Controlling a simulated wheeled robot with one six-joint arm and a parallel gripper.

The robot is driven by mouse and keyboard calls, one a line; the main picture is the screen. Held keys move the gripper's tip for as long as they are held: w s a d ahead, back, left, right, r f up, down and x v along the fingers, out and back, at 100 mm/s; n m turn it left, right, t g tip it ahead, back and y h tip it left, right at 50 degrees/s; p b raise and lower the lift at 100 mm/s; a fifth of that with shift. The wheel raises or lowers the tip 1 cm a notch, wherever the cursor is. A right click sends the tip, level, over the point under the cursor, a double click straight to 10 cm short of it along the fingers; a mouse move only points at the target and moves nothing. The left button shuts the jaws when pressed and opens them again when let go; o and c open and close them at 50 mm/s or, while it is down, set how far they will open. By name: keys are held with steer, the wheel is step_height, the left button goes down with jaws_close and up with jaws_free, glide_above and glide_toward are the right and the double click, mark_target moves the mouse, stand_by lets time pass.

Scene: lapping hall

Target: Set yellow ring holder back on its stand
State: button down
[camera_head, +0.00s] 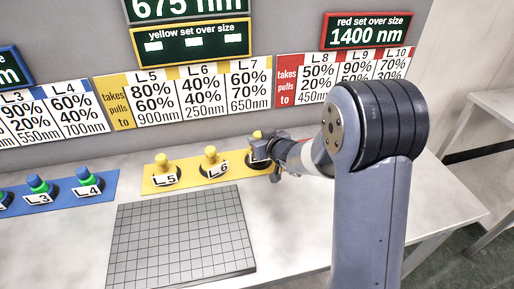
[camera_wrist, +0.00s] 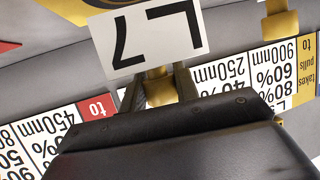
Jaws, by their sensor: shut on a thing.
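The yellow ring holder L7 (camera_head: 257,135) is at the right end of the yellow stand strip (camera_head: 188,181). My gripper (camera_head: 266,149) is shut on it from the right and hides much of it. In the wrist view my fingers (camera_wrist: 160,86) close on a yellow part (camera_wrist: 158,74) behind the white L7 label (camera_wrist: 156,36), which appears upside down. The holder looks roughly upright over a dark round seat. I cannot tell whether it rests there or hangs just above. Yellow holders L5 (camera_head: 163,161) and L6 (camera_head: 211,155) stand to its left.
A grey gridded plate (camera_head: 185,237) lies in front of the yellow strip. A blue strip (camera_head: 108,180) with green-and-blue holders is at left. Wall cards and a yellow sign (camera_head: 190,43) are behind. The bench right of the plate is clear.

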steer(key=shift+f, duration=1.4)
steer(key=shift+f+b, duration=0.15)
steer(key=shift+b, duration=0.15)
steer(key=c, duration=1.1)
jaws_free()
steer(key=shift+r, duration=0.25)
steer(key=p+v, duration=0.1)
steer(key=v, duration=1.1)
